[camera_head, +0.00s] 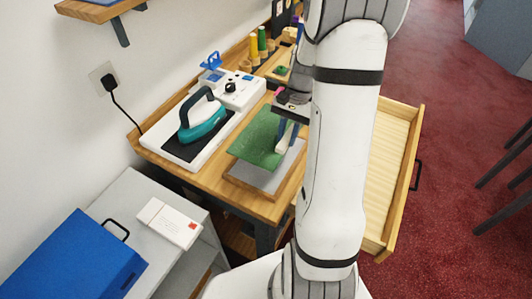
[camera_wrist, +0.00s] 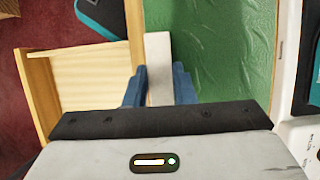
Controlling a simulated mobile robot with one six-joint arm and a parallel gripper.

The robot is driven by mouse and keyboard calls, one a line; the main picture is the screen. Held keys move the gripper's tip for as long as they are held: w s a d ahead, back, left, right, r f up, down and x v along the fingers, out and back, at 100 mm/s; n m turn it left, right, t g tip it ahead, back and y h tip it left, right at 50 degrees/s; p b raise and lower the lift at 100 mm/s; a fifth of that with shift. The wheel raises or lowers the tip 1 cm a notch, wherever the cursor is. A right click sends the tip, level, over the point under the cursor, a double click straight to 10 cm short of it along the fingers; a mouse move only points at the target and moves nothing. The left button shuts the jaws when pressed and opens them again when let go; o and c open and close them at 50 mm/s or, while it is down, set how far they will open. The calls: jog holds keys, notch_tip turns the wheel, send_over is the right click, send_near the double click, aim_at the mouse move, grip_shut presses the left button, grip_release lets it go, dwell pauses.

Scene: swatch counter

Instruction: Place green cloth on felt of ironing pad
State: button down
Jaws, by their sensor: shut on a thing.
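The green cloth (camera_head: 257,139) is spread over the back part of the ironing pad in the head view. The pad shows a bare strip of grey felt (camera_head: 268,177) at the front, on a wooden base. I cannot tell whether the cloth touches the felt. My gripper (camera_head: 285,138) is at the cloth's right edge, partly behind my arm. In the wrist view the blue fingers (camera_wrist: 159,88) close around a pale strip (camera_wrist: 158,55) along the edge of the green cloth (camera_wrist: 225,50).
A teal iron (camera_head: 203,119) rests on a white station (camera_head: 185,154) left of the cloth. Thread spools (camera_head: 262,39) stand at the back. An open wooden drawer (camera_head: 411,160) sticks out right. A blue box (camera_head: 75,258) and white packet (camera_head: 170,223) sit on the lower grey cabinet.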

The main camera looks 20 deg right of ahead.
aim_at(283, 169)
jog(key=shift+w+f, duration=0.1)
notch_tip(283, 169, down, 10)
jog(key=shift+r+p, duration=0.1)
jog(key=shift+p, duration=0.75)
jog(key=c, duration=1.2)
grip_release()
